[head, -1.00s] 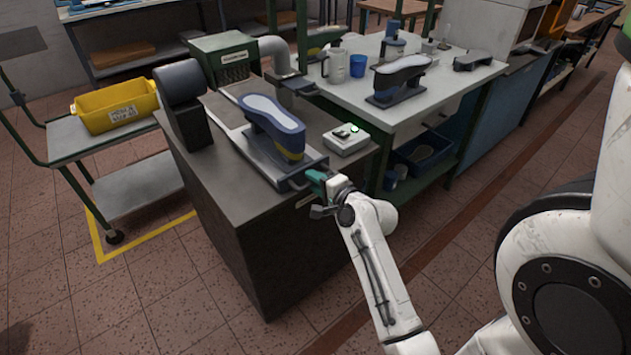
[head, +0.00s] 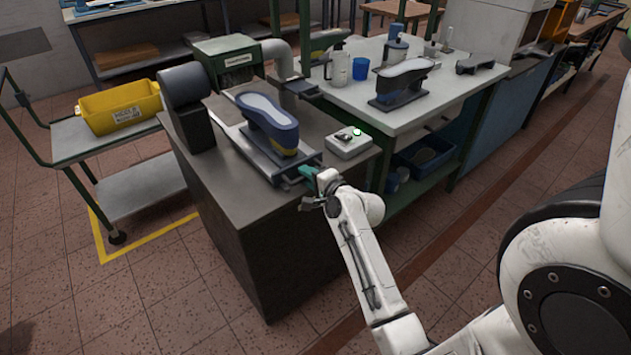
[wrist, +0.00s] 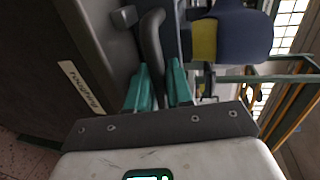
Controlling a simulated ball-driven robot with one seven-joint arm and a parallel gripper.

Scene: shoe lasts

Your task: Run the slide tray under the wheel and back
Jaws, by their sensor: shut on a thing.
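The slide tray (head: 226,121) is a grey metal plate on the dark bench cabinet. A shoe last (head: 268,122), blue with a pale top and a yellow band, lies on it. The wheel (head: 183,84) is a dark drum on a post at the bench's left, left of and apart from the last. My gripper (head: 311,176) is at the tray's near right end. In the wrist view its teal fingers (wrist: 159,88) are shut on the dark tray handle (wrist: 152,45). The last also shows in the wrist view (wrist: 238,35), just beyond the fingers.
A control box (head: 347,144) with a lit green light sits right of the tray. A white table (head: 440,95) behind holds another last (head: 402,82), a jug and a blue cup. A trolley with a yellow bin (head: 120,108) stands left. The floor in front is clear.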

